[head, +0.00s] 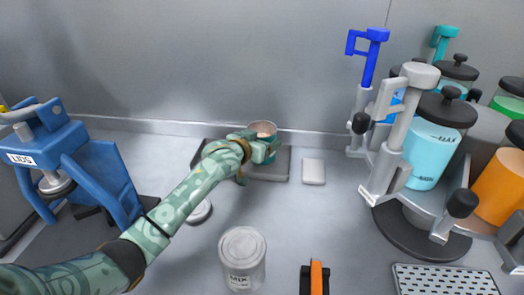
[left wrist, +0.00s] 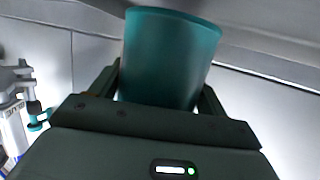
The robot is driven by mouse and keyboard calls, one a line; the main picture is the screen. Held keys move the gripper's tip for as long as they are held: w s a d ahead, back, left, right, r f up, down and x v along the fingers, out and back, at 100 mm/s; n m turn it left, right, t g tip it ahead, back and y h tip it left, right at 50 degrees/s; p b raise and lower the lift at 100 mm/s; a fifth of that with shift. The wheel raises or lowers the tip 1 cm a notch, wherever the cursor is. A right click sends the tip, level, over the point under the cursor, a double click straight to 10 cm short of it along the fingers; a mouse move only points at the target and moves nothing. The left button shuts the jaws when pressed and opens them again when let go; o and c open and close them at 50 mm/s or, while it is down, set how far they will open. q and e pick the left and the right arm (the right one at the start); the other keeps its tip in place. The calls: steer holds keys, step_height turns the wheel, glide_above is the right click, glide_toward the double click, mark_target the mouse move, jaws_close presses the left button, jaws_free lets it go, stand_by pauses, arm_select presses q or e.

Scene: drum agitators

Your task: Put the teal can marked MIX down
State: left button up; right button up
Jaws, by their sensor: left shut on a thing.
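My left gripper (head: 264,150) is shut on a teal can (left wrist: 168,60), which stands between its two fingers in the left wrist view. In the head view only the rim and inside of the held can (head: 263,130) show, with a pinkish inside; the gripper hides the rest. The can is over or at a dark flat plate (head: 270,172) near the back wall; I cannot tell whether it touches it. No marking shows on the held can. A pale grey can (head: 242,262), with lettering that looks like MIX, stands upright on the bench nearer me.
A blue LIDS stand (head: 50,150) is at the left. Drum agitators with cyan (head: 428,152) and orange (head: 500,185) drums fill the right. A small pale block (head: 313,171) lies beside the plate. A perforated tray (head: 445,280) and an orange-and-black object (head: 315,277) are in front.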

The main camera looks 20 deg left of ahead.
arm_select(q)
step_height(320, 180, down, 3)
steer(key=shift+r+b, duration=0.1)
steer(key=shift+b, duration=0.35)
steer(key=shift+r, duration=0.15)
steer(key=o, duration=1.3)
steer(key=p+v, duration=0.5)
steer(key=v, duration=0.7)
steer(key=shift+s, duration=0.1)
